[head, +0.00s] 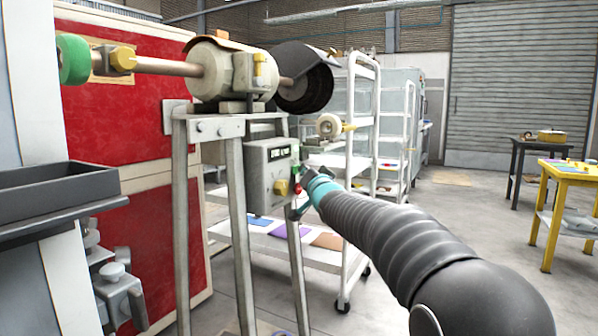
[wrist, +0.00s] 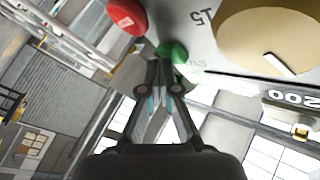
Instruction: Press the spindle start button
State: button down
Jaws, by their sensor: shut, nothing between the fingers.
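The grey control box (head: 262,180) hangs on the front of the buffing machine's stand. In the wrist view its face carries a green button (wrist: 175,52), a red button (wrist: 127,15) and a large tan knob (wrist: 272,38). The lettering beside the green button is partly hidden. My gripper (wrist: 163,62) is shut and empty, with its fingertips right at the green button and overlapping its lower left edge. I cannot tell whether they touch it or press it.
The buffing machine (head: 225,70) stands above the box, with a green wheel (head: 73,59) on its left shaft end. A white shelf cart (head: 350,190) stands close behind. A yellow table (head: 570,178) is at the right. The floor between them is open.

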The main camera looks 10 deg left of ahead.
jog(key=shift+d, duration=0.15)
jog(key=shift+s+d+p, duration=0.3)
jog(key=shift+d, duration=0.3)
jog(key=shift+d, duration=0.1)
jog(key=shift+s+d+p, duration=0.25)
jog(key=shift+s+d, duration=0.05)
jog(key=shift+d, duration=0.45)
jog(key=shift+s+d+p, duration=0.25)
jog(key=shift+d, duration=0.55)
jog(key=shift+s+d+p, duration=0.25)
jog(key=shift+s+d, duration=0.05)
jog(key=shift+d, duration=0.45)
